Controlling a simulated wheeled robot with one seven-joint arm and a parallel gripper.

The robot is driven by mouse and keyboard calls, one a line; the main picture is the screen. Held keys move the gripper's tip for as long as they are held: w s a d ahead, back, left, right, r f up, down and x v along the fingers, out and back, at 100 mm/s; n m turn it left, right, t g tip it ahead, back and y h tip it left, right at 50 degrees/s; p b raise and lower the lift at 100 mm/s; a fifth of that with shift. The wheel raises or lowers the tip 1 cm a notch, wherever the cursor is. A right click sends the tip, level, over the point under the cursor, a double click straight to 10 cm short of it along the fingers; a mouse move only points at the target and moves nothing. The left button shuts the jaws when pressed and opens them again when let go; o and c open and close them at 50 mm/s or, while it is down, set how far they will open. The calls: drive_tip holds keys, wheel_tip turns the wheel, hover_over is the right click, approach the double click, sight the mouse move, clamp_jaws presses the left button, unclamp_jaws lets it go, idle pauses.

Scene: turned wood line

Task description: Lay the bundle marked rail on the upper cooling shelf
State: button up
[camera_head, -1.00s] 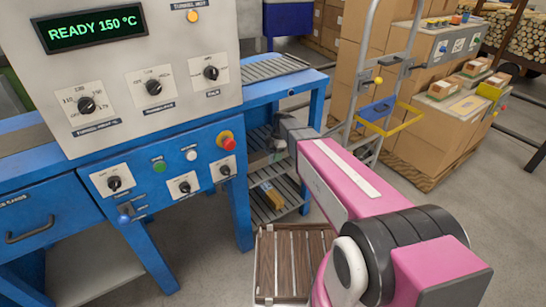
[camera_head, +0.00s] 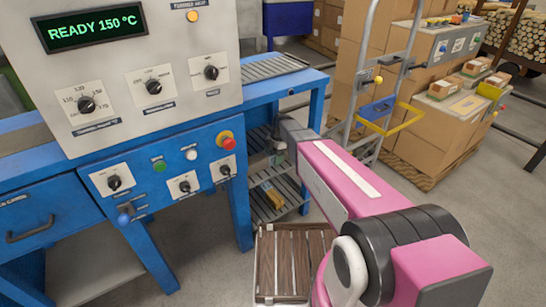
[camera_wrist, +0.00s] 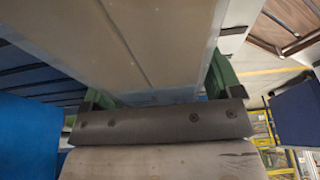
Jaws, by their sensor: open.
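A pale tan, film-covered piece that looks like a wrapped bundle (camera_wrist: 130,45) fills the middle of the wrist view. Its marking cannot be read. The green fingers of my gripper (camera_wrist: 162,78) stand apart on either side of it; contact cannot be told. In the head view my gripper (camera_head: 275,147) is small and partly hidden at the blue bench's rack. The upper slatted shelf (camera_head: 257,137) is mostly behind the bench leg and my arm. Another tan bundle (camera_head: 271,194) lies on the lower slatted shelf (camera_head: 262,211).
A blue control bench (camera_head: 190,145) with knobs and a red stop button (camera_head: 228,143) stands close at the left. A tray of brown wooden slats (camera_head: 290,262) is at the bottom. A hand truck (camera_head: 385,75) and stacked cartons (camera_head: 435,130) are right.

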drive_tip(key=v, duration=0.6)
drive_tip(key=shift+d+r, duration=0.15)
drive_tip(key=shift+r, duration=0.15)
drive_tip(key=shift+d+r, duration=0.15)
drive_tip(key=shift+r, duration=0.1)
drive_tip(key=s+d+m+t+h, duration=0.1)
drive_tip(key=s+d+m+h, duration=0.1)
drive_tip(key=s+d+m, duration=1.5)
drive_tip(key=s+m, duration=0.2)
drive_tip(key=m, duration=0.5)
drive_tip(key=shift+s+f+m+t+h, duration=0.25)
drive_tip(key=shift+f+m+t+h, duration=0.05)
drive_tip(key=shift+f+m+t, duration=0.1)
drive_tip(key=shift+d, duration=0.1)
